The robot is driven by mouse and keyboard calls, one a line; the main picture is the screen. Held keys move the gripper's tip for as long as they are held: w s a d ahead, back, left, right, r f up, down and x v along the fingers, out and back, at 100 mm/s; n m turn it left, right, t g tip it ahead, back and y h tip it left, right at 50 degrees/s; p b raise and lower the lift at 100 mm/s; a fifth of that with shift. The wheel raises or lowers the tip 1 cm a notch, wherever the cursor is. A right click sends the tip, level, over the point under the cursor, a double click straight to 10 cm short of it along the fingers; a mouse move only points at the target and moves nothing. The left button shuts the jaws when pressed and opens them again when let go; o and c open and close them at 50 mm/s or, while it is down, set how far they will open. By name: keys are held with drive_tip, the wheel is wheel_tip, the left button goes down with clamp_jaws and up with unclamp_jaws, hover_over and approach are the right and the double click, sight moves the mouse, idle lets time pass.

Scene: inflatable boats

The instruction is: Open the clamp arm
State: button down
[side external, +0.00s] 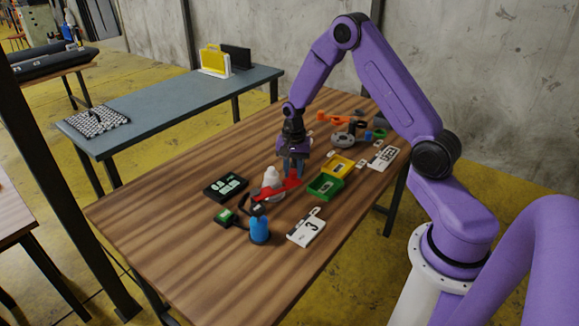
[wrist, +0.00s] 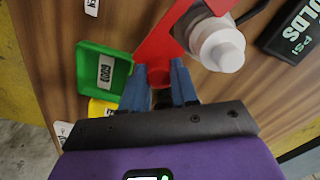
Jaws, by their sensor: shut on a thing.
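The red clamp arm (side external: 284,190) lies low over the wooden table in the side view, beside a white bottle-like part (side external: 270,178). In the wrist view the red arm (wrist: 154,47) runs up from between my fingers, with the white part (wrist: 217,45) to its right. My gripper (side external: 293,175) points down at the right end of the red arm. In the wrist view its blue fingers (wrist: 159,78) are shut on the arm's rounded red end. The clamp's base and hinge are partly hidden.
A green tray (side external: 325,187) and a yellow tray (side external: 338,165) stand right of the gripper. A black sign (side external: 226,185) lies left, a blue cylinder (side external: 259,230) in front, and a white card (side external: 307,228) nearby. Orange and grey parts (side external: 342,118) lie behind. The table's near left is clear.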

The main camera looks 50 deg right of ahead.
drive_tip(key=shift+s+a+m, duration=0.35)
drive_tip(key=shift+s+m, duration=0.25)
drive_tip(key=shift+s, duration=0.05)
drive_tip(key=shift+s+a+m, duration=0.3)
drive_tip(key=shift+s+m, duration=0.3)
drive_tip(key=shift+s+a+m, duration=0.65)
drive_tip(key=shift+s+m, duration=0.2)
drive_tip(key=shift+m, duration=0.15)
drive_tip(key=shift+s+a+m, duration=0.6)
drive_tip(key=shift+a+m, duration=0.2)
drive_tip(key=shift+m, duration=0.1)
drive_tip(key=shift+s+a+m, duration=0.6)
drive_tip(key=shift+a+m, duration=0.15)
drive_tip(key=shift+m, duration=0.15)
drive_tip(key=shift+a, duration=0.1)
drive_tip(key=c, duration=1.1)
unclamp_jaws()
drive_tip(key=shift+s, duration=0.1)
drive_tip(key=shift+r, duration=0.15)
wheel_tip(320, 180, up, 17)
drive_tip(key=shift+r, duration=0.1)
